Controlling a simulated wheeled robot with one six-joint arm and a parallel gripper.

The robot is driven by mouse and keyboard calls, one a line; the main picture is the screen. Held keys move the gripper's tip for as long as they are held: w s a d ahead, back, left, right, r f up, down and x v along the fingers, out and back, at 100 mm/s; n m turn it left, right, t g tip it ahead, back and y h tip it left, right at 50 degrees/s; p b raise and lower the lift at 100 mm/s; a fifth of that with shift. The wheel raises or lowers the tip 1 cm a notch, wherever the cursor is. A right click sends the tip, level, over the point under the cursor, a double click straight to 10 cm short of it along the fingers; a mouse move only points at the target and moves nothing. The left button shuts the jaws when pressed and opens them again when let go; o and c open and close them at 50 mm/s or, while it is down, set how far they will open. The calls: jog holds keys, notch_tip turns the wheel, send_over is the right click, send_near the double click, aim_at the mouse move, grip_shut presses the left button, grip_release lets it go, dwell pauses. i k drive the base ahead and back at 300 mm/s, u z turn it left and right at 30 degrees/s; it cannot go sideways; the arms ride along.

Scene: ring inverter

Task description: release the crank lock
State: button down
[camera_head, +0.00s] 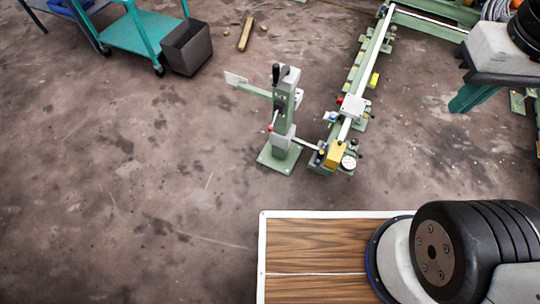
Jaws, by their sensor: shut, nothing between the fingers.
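A green upright post (283,115) with grey blocks stands on a green floor plate (279,158) near the middle. A black handle (276,75) stands up at its top. A thin pale rod with a red knob (270,128) is on its left side. A green arm with a pale plate (236,79) reaches out left from the post. Which part is the crank lock is too small to tell. My arm's black and white base section shows at the lower right. My gripper is not in view.
A long green rail (369,65) with a yellow block (333,156) and a dial gauge (348,162) lies right of the post. A teal cart (143,31), a dark bin (187,48) and a wood piece (246,34) are farther back. The left floor is clear.

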aim_at(271, 127)
jog(key=u, duration=0.3)
jog(key=i, duration=0.8)
jog(key=u, duration=0.3)
jog(key=k, duration=0.5)
jog(key=u, duration=2.25)
jog(key=i, duration=1.15)
jog(key=z, duration=1.35)
